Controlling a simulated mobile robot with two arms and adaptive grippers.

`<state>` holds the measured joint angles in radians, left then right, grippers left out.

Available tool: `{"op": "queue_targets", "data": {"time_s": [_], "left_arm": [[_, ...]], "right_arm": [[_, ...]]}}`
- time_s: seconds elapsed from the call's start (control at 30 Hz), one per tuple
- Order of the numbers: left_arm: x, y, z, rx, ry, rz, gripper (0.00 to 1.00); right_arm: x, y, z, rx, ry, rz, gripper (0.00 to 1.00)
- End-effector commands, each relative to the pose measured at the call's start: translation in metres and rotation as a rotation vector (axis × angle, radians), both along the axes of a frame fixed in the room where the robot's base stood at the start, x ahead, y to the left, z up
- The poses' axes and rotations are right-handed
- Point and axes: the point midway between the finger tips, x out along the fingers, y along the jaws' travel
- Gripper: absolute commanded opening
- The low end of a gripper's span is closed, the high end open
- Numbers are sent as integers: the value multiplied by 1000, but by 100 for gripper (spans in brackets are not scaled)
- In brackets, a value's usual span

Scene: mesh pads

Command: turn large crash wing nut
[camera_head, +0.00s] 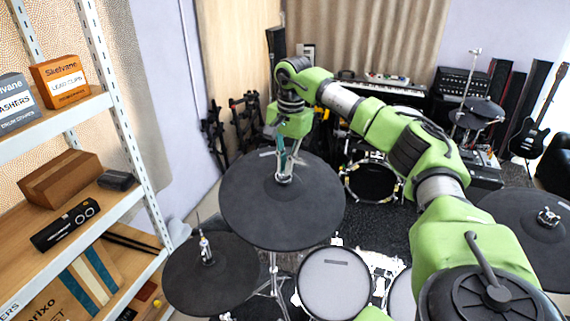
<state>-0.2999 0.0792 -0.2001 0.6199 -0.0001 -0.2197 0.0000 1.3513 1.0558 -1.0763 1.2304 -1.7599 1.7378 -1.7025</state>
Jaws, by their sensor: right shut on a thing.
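The large crash (250,213) is the big dark cymbal pad left of the middle. Its wing nut (284,178) is small and shiny, at the pad's centre, and partly hidden by my gripper. My right gripper (284,168) comes down from above on the green arm and is shut on the wing nut. The fingers are small in the picture and their exact grip is hard to make out. My left gripper is not in view.
A smaller cymbal pad (190,275) stands lower left, and another (520,220) at the right. Drum pads (335,283) lie below the large crash. A shelf (130,205) with boxes fills the left side. A keyboard (385,84) stands at the back.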

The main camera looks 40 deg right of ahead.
Motion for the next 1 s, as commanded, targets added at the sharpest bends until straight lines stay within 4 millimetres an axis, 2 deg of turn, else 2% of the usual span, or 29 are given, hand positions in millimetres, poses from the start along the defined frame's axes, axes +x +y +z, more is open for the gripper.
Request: {"op": "queue_targets", "data": {"time_s": [1.0], "left_arm": [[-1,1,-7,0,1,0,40]], "right_arm": [[-5,1,0,89,-44,-919,0]]}}
